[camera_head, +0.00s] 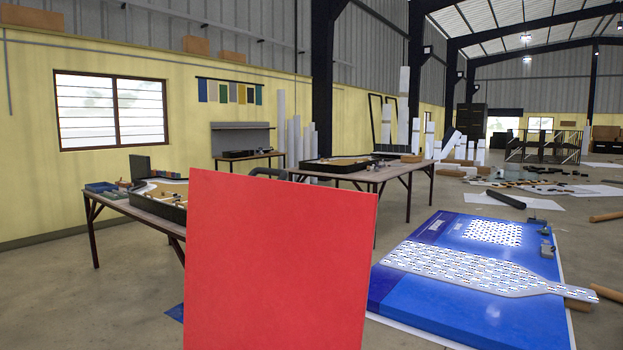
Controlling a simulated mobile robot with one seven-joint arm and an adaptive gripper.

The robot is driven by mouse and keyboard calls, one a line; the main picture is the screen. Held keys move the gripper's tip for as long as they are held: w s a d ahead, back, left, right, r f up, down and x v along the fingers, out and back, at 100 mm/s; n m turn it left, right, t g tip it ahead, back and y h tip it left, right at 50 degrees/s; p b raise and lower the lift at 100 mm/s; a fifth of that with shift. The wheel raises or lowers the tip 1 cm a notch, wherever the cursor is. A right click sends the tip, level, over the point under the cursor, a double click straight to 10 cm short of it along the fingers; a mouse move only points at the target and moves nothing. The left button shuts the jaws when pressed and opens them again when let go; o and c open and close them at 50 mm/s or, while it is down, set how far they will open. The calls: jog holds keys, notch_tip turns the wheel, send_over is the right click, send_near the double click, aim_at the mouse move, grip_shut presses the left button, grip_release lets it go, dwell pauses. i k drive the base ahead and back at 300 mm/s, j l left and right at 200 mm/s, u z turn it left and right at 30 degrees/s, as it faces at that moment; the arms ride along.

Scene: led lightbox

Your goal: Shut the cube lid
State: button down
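A large flat red panel (277,265) stands upright and slightly tilted in the near centre of the view. It looks like the raised cube lid, but its hinge and the cube body are not visible. Its lower edge runs out of the bottom of the picture. A small dark curved part (268,172) shows just above the panel's top edge; I cannot tell what it is. My gripper cannot be made out, so its place relative to the panel is hidden.
A blue board (440,316) with a white patterned bottle-shaped piece (470,268) lies at right. Work tables (140,206) with trays stand behind, at left and centre. Rolls and sheets litter the far right floor. Some bare floor shows at left.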

aim_at(279, 263)
jog(key=i+l+z, duration=0.1)
jog(key=z, duration=0.3)
jog(key=i+z, duration=0.15)
jog(key=z, duration=0.2)
jog(key=i+l+z, duration=0.1)
jog(key=z, duration=0.3)
jog(key=i, duration=1.45)
jog(key=i+l+u, duration=0.1)
jog(key=i+u, duration=0.3)
jog(key=i+l+u, duration=0.2)
jog(key=i+u, duration=0.15)
jog(key=k+j+u, duration=0.25)
jog(key=j+u, duration=0.25)
